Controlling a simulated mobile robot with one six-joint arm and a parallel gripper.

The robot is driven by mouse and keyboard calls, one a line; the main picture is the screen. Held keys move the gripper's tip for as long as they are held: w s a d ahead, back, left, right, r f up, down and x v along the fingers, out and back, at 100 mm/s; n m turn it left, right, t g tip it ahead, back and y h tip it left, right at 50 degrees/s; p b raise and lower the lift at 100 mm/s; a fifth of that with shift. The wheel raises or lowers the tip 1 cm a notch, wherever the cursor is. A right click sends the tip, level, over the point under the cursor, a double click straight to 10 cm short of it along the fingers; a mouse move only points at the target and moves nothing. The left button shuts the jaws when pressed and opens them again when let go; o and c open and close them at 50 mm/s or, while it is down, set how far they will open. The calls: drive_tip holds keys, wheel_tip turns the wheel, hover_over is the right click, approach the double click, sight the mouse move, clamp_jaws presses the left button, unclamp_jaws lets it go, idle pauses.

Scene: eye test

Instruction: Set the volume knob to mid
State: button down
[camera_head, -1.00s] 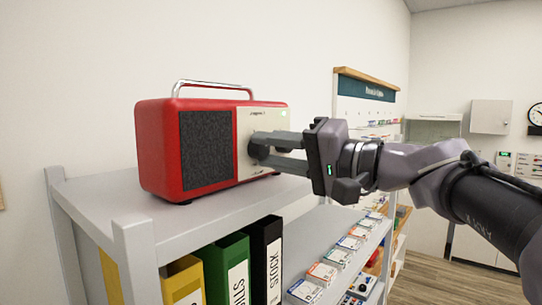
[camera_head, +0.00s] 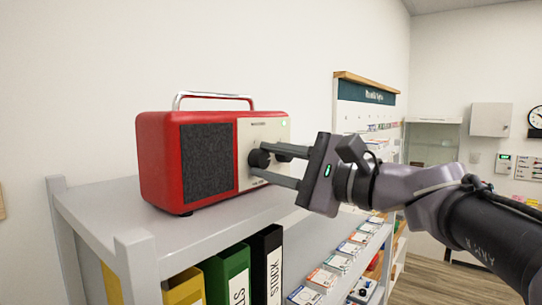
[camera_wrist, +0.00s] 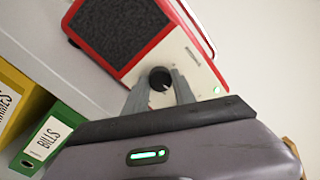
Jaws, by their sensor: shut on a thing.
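A red radio (camera_head: 160,150) with a dark speaker grille (camera_head: 206,158) and a cream front panel (camera_head: 262,132) stands upright on the shelf. The round black volume knob (camera_head: 258,159) sits on the cream panel; it also shows in the wrist view (camera_wrist: 160,77). My gripper (camera_head: 264,161) reaches in from the right, its two grey fingers shut on the knob, one on each side. In the wrist view the fingers (camera_wrist: 160,92) flank the knob. A small pale mark shows near the knob's lower edge there; any scale around it is too small to read.
The radio stands on a grey shelf top (camera_head: 120,205). Below are yellow, green (camera_head: 228,275) and black (camera_head: 266,262) binders, and small boxes (camera_head: 322,279) on a lower shelf to the right. A green light (camera_wrist: 217,90) glows on the panel. The space before the panel is free apart from my arm.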

drive_tip(key=m+p, duration=0.2)
drive_tip(key=m, duration=0.2)
drive_tip(key=shift+r, duration=0.15)
drive_tip(key=shift+m+h+p, duration=0.3)
drive_tip(key=shift+m+p, duration=0.4)
drive_tip(key=shift+m, duration=0.8)
drive_tip(key=c, duration=1)
unclamp_jaws()
drive_tip(key=shift+c, duration=0.2)
drive_tip(key=b+v, duration=0.1)
drive_tip(key=v, duration=1.6)
drive_tip(key=shift+s+f, duration=0.25)
drive_tip(key=shift+f, duration=0.15)
